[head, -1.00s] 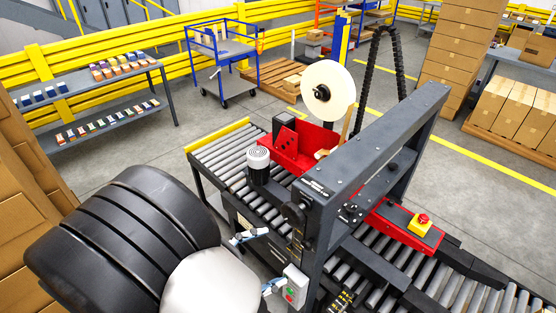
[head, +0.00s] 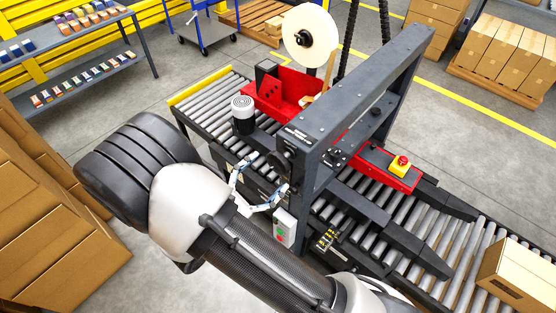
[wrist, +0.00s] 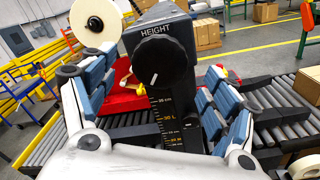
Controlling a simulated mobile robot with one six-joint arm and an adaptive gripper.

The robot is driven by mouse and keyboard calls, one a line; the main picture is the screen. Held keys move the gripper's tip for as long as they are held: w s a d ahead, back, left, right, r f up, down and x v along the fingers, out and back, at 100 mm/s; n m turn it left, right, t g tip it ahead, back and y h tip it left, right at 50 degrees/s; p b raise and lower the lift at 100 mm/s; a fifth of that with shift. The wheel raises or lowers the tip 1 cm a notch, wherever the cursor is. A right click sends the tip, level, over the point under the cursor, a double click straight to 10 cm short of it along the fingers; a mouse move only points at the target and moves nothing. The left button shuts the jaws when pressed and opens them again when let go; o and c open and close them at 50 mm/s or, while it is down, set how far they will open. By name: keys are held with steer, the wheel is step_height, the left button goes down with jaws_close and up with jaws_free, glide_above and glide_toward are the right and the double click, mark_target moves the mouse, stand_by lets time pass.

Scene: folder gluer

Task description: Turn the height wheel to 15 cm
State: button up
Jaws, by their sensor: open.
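The height wheel (wrist: 160,65) is a round black knob under a white HEIGHT label, with a short white mark on its face. In the head view the wheel (head: 285,164) is on the near side of the dark machine frame. A scale (wrist: 168,122) with orange and white figures runs down below it; "30" is readable, but I cannot make out a pointer setting. My gripper (head: 257,185) is open, its fingers facing the wheel. In the wrist view, one blue-padded finger is on each side of the wheel, with visible gaps. I see no contact.
A control box (head: 285,228) with green and red buttons hangs below the wheel. Roller conveyors (head: 215,95) run through the frame. A white tape roll (head: 310,36) is above. Cartons (head: 60,235) are stacked at the left.

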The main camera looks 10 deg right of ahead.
mark_target(275, 166)
steer(key=x, duration=0.5)
steer(key=shift+w+d+p, duration=0.1)
steer(key=shift+d+p, duration=0.05)
steer(key=shift+p, duration=0.15)
steer(key=shift+c, duration=0.5)
steer(key=c, duration=1)
